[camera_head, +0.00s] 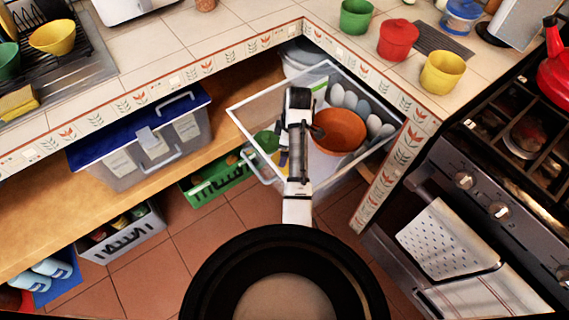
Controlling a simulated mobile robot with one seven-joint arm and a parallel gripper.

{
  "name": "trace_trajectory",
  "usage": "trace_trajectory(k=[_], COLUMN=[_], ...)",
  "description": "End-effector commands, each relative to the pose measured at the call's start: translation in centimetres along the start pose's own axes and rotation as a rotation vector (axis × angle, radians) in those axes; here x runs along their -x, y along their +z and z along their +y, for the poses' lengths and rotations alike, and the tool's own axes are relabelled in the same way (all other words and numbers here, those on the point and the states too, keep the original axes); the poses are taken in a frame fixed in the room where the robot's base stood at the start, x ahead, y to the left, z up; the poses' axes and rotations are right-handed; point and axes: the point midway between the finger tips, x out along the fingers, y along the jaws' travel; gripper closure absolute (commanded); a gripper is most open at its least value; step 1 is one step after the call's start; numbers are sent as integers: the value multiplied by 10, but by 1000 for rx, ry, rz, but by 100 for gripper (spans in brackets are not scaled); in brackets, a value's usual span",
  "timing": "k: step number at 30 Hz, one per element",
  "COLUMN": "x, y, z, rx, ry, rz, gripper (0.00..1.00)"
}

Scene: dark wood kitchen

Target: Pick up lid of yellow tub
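A yellow tub (441,73) stands upright on the tiled counter at the right, near the counter's front corner by the stove. I cannot tell whether a separate lid sits on its top.
A red tub (397,39) and a green tub (356,16) stand by the yellow tub. The stove (480,170) is at the right. A blue-lidded bin (140,140) sits on the lower shelf.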

Motion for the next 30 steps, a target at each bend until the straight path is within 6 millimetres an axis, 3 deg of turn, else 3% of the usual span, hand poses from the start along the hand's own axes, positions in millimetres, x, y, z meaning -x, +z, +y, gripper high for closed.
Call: trace_trajectory(k=[3, 11, 19, 28, 30], x=[-16, -34, -72, -78, -78], y=[0, 2, 7, 7, 7], z=[0, -1, -2, -2, -1], rx=[-1, -1, 0, 0, 0], ry=[0, 0, 1, 3, 3], rz=[-1, -1, -1, -1, -1], gripper=[0, 0, 0, 0, 9])
